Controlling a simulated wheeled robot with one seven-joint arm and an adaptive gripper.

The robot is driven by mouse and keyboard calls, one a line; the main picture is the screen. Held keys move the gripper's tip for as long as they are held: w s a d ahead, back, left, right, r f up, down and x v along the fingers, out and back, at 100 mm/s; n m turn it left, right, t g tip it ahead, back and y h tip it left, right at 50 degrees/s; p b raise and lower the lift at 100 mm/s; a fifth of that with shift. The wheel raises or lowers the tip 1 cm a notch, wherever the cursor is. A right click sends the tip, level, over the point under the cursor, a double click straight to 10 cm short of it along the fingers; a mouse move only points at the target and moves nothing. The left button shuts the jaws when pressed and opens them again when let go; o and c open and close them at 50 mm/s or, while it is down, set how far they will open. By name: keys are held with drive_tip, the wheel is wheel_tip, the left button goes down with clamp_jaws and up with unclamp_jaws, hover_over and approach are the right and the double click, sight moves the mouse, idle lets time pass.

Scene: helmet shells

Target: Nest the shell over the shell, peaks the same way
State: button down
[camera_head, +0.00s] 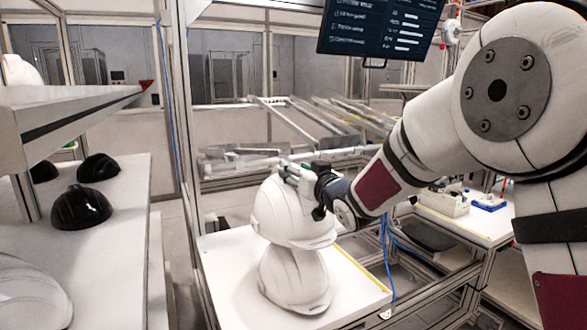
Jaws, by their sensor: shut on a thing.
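A white helmet shell (280,212) is in my gripper (300,178), in the middle of the head view. My gripper is at its upper right side and shut on it. The held shell looks tilted, with its brim edge toward the lower right. Another white shell (296,280) stands right below it on a white table (235,290). The upper shell overlaps the top of the lower one in the picture. I cannot tell whether they touch or how far one sits over the other. The fingertips are small and partly hidden.
Black shells (82,208) and part of a white shell (30,295) are on a white bench (125,260) at the left. A shelf (70,105) overhangs it. Behind the table stands a metal frame (330,120). Bins (443,203) stand at the right. The table's front left is clear.

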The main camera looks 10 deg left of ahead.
sight(321, 245)
drive_tip(key=shift+b, duration=0.3)
wheel_tip(321, 245, down, 11)
drive_tip(key=b, duration=1)
drive_tip(key=shift+f, duration=0.2)
drive_tip(key=shift+f+b, duration=1.75)
drive_tip(key=shift+b, duration=0.05)
idle(0.5)
drive_tip(key=c, duration=0.8)
unclamp_jaws()
drive_tip(key=shift+s, duration=0.1)
drive_tip(key=shift+d+f, duration=0.1)
drive_tip(key=v, duration=1.2)
